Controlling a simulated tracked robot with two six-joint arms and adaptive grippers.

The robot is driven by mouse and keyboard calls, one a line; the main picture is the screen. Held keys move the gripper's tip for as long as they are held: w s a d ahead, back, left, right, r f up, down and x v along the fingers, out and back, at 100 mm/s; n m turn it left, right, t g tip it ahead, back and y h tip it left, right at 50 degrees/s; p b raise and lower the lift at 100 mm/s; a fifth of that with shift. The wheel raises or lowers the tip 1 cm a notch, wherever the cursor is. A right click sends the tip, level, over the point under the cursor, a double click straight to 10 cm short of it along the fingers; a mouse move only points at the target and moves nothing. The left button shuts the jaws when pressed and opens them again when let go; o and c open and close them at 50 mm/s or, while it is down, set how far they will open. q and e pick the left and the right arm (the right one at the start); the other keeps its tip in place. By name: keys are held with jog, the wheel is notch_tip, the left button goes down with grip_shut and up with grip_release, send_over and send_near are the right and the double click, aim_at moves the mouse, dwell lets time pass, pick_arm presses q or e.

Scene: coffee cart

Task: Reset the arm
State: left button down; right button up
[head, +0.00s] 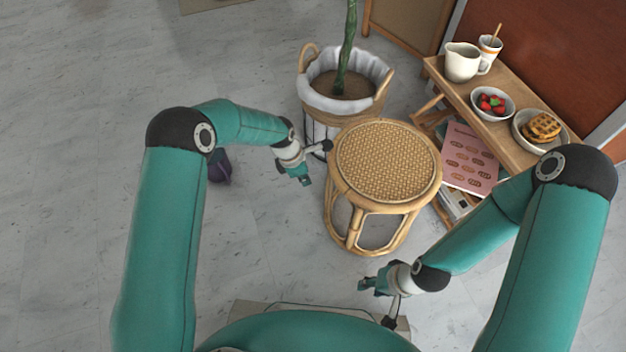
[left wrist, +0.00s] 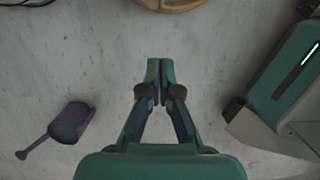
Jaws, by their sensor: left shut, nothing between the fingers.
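My left arm comes in from the left in the head view. Its gripper (head: 306,181) hangs in the air just left of the round wicker stool. In the left wrist view the left gripper (left wrist: 160,64) has its fingertips together with nothing between them, above the bare floor. My right gripper (head: 364,285) is in the head view below the stool, near my base, apart from any object. It is too small there to tell whether its fingers are open or shut.
The wicker stool (head: 388,160) stands between my arms. A potted plant in a basket (head: 345,118) is behind it. A wooden table (head: 450,84) at the right bears a jug (head: 462,63), a strawberry bowl (head: 480,108) and a waffle plate (head: 524,138). A purple scoop (left wrist: 72,122) lies on open floor.

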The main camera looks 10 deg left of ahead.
pick_arm(q)
jog(key=w+p+v, duration=0.1)
jog(key=p+v, duration=0.1)
jog(key=v, duration=0.5)
jog(key=s+a+f+g, duration=0.1)
jog(key=s+a+f, duration=0.15)
jog(key=s, duration=0.45)
jog(key=s+a+f+g, duration=0.1)
jog(key=s+a+f, duration=0.1)
jog(key=s+f, duration=0.35)
jog(key=s+d+m+h, duration=0.2)
jog(key=s+m, duration=1.2)
jog(key=s, duration=0.3)
notch_tip(320, 180, up, 34)
jog(key=w+m+t+p, duration=0.1)
jog(key=m+p, duration=0.4)
jog(key=p, duration=2.8)
jog(key=shift+w+a+m+t+y+p, duration=0.25)
jog(key=shift+a+m+t+y+p, duration=0.05)
jog(key=shift+a+m, duration=0.1)
